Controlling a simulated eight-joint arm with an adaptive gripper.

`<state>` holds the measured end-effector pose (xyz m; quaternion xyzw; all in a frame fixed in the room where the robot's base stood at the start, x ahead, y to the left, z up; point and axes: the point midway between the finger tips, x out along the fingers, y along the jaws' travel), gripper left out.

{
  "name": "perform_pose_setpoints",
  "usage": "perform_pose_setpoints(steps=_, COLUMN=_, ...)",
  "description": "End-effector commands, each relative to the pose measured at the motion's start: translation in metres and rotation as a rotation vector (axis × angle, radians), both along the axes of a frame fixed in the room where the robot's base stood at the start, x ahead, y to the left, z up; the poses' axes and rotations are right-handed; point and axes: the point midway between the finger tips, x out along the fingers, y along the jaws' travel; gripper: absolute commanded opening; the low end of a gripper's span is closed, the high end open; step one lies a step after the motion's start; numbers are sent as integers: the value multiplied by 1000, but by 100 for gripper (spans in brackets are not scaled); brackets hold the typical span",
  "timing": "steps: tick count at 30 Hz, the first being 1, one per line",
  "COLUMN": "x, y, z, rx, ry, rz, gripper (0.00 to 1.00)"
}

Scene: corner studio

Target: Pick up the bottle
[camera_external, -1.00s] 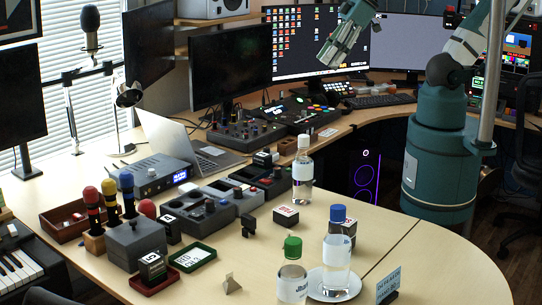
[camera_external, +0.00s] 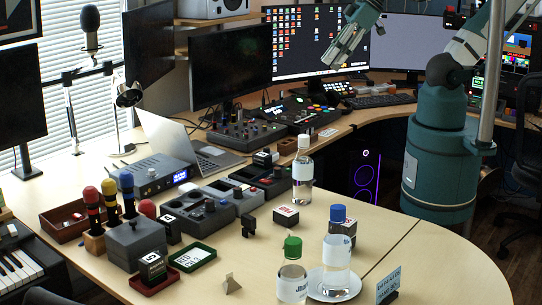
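Three clear bottles with white labels stand upright on the wooden desk (camera_external: 395,215). The white-capped bottle (camera_external: 302,171) is farthest back. The blue-capped bottle (camera_external: 337,252) stands on a white saucer (camera_external: 352,291). The green-capped bottle (camera_external: 292,272) is nearest the camera, just left of the saucer. My gripper (camera_external: 331,62) hangs high near the top of the view, in front of the large monitor and well apart from all three bottles. I see nothing held in it. Its fingers are too small to tell open from shut.
A small dark box (camera_external: 346,229) sits close behind the blue-capped bottle. Mixers and a laptop (camera_external: 195,150) crowd the left. The desk's right front is clear.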

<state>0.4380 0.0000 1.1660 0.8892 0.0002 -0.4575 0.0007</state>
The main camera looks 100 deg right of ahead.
Motion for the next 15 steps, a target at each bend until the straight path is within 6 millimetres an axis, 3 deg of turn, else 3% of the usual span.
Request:
perform_pose_setpoints(steps=8, x=5, y=4, z=-9, rx=-59, ry=25, rz=64, gripper=38)
perform_pose_setpoints(steps=15, x=15, y=12, z=-31, rx=-208, ry=88, rz=222, gripper=38)
